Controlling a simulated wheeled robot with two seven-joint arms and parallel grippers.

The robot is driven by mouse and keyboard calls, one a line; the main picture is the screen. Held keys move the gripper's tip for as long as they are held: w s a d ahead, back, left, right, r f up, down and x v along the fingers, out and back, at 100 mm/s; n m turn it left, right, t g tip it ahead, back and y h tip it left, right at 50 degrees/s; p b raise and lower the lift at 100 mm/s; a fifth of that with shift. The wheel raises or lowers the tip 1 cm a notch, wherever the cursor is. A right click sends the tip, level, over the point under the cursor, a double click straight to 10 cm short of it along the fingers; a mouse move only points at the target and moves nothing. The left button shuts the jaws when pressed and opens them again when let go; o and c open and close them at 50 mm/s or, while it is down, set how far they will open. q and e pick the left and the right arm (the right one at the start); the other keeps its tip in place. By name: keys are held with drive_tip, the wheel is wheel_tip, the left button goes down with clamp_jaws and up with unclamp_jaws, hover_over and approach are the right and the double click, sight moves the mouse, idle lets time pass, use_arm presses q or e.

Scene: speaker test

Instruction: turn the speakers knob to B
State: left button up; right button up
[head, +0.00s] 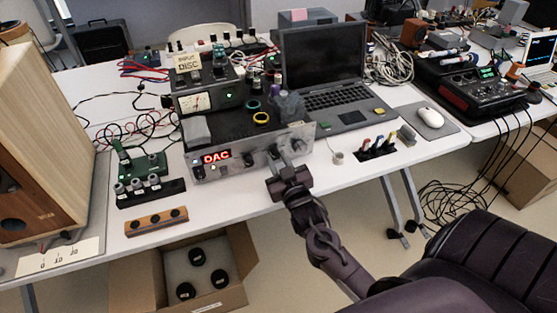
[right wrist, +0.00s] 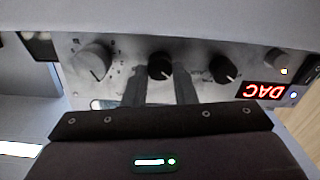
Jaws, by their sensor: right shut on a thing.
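The silver amplifier (head: 238,163) with the red DAC display (head: 215,157) stands near the table's front edge. Its front panel also shows upside down in the right wrist view, with a large silver knob (right wrist: 92,63), a black knob (right wrist: 160,64) and another black knob (right wrist: 223,68). My right gripper (head: 284,158) reaches the panel from the front. In the right wrist view its fingers (right wrist: 160,76) are shut on the first black knob, one on each side. That knob's white mark points to the lower right there. The lettering by the knobs is too small to read. My left gripper is not in view.
A laptop (head: 324,97) stands behind the amplifier. A green circuit board (head: 142,162) and a wooden block with holes (head: 156,221) lie left. An open cardboard box (head: 237,257) sits below; a dark chair (head: 490,250) is at lower right.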

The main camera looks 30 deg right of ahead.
drive_tip(key=m+p, duration=0.1)
drive_tip(key=m, duration=0.2)
drive_tip(key=shift+r+p, duration=0.1)
drive_tip(key=shift+p, duration=0.25)
drive_tip(key=m+p, duration=0.1)
drive_tip(key=m, duration=0.3)
drive_tip(key=shift+p, duration=0.3)
drive_tip(key=m+p, duration=0.1)
drive_tip(key=m, duration=0.3)
drive_tip(key=shift+d+p, duration=0.1)
drive_tip(key=shift+p, duration=0.3)
drive_tip(key=shift+m+p, duration=0.55)
drive_tip(key=shift+m, duration=1.15)
drive_tip(key=o, duration=1)
drive_tip(key=shift+s+f, duration=0.1)
drive_tip(key=shift+f, duration=0.1)
